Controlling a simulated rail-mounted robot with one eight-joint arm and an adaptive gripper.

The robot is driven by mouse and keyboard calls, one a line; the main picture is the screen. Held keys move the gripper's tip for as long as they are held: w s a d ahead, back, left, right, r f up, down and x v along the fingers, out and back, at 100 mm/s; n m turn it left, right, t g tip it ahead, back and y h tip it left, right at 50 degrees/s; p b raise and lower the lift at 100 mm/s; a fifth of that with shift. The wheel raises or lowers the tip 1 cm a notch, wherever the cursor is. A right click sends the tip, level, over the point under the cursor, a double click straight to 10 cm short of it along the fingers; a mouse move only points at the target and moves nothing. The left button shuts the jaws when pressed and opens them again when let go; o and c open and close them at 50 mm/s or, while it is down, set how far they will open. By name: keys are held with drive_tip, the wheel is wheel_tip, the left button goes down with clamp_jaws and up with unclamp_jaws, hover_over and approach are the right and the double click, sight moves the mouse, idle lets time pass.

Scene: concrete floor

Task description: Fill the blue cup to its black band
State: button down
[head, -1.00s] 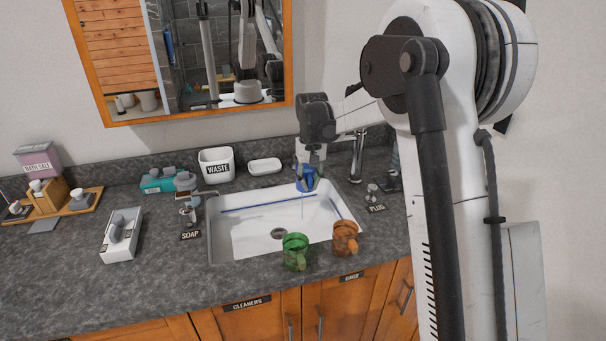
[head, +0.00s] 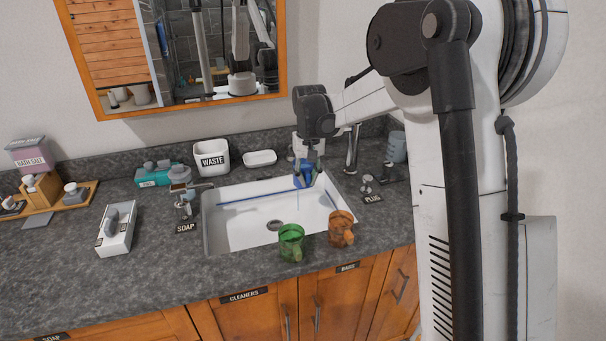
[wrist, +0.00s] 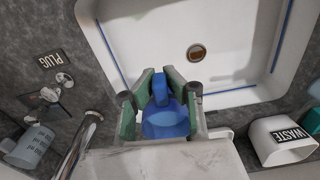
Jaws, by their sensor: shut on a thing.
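The blue cup (head: 304,176) is held over the back right part of the white sink (head: 262,232). My gripper (head: 309,163) is shut on it. In the wrist view the cup (wrist: 166,123) sits between the green-padded fingers (wrist: 160,95), its handle toward the sink. Its inside looks blue; the black band and the water level cannot be made out. The tap (head: 352,150) stands right of the cup; in the wrist view the tap (wrist: 82,140) ends left of the gripper, apart from the cup. A faint thin line hangs below the cup, perhaps water.
A green cup (head: 291,243) and an orange cup (head: 341,229) stand at the sink's front edge. The plug (head: 367,184) and a clear jug (head: 396,146) are to the right. The waste bin (head: 212,158) and a white dish (head: 260,158) stand behind the sink.

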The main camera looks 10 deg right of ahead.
drive_tip(key=s+r, duration=0.2)
drive_tip(key=s, duration=0.4)
drive_tip(key=shift+r+p, duration=0.3)
drive_tip(key=shift+p, duration=0.05)
idle(0.5)
